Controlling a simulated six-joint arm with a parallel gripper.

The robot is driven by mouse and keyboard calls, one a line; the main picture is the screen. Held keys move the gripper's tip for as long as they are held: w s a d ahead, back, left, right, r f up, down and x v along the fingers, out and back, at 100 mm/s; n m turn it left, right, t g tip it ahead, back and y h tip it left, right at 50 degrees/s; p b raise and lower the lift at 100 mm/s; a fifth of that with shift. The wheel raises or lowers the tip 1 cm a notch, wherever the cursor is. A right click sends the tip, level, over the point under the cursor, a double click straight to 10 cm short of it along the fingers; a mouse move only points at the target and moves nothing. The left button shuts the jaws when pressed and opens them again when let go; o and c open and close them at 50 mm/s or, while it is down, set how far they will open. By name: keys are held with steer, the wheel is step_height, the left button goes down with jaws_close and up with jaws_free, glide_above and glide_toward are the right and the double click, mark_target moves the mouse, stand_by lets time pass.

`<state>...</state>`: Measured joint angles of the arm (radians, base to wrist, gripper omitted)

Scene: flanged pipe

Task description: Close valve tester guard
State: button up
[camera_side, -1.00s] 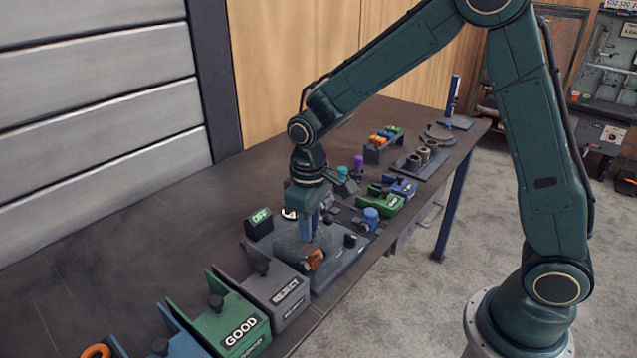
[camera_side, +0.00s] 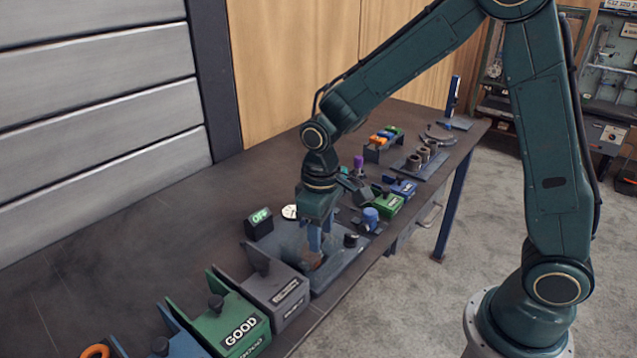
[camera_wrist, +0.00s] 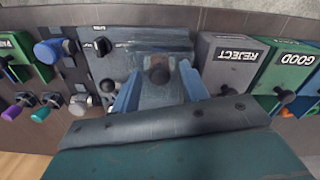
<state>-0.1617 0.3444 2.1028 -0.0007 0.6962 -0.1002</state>
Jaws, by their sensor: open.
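The valve tester is a grey unit (camera_side: 345,262) on the bench, with a dark knob on its top. Its panel also shows in the wrist view (camera_wrist: 117,62). My gripper (camera_side: 316,254) is low over the tester's near end, pointing down with blue fingers. A brownish piece below the fingers in the side view is mostly hidden.
A green-lit display (camera_side: 260,217) stands behind the tester. The grey REJECT box (camera_side: 277,285) and green GOOD box (camera_side: 232,322) stand close in front. A blue knob (camera_side: 371,214) and small green and blue boxes (camera_side: 388,204) lie beyond. The bench's left side is clear.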

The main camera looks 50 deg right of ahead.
steer(key=shift+r, duration=0.1)
step_height(320, 180, up, 14)
steer(key=shift+f, duration=0.2)
stand_by(0.5)
steer(key=s+d+r+m+t, duration=0.1)
steer(key=s+d+t, duration=0.1)
steer(key=s, duration=0.7)
steer(key=s+d+r+m+t, duration=0.2)
steer(key=s+d+t, duration=0.1)
steer(key=s, duration=0.7)
steer(key=shift+d+r+t, duration=0.15)
steer(key=shift+d+t, duration=0.15)
steer(key=shift+d, duration=0.2)
stand_by(0.5)
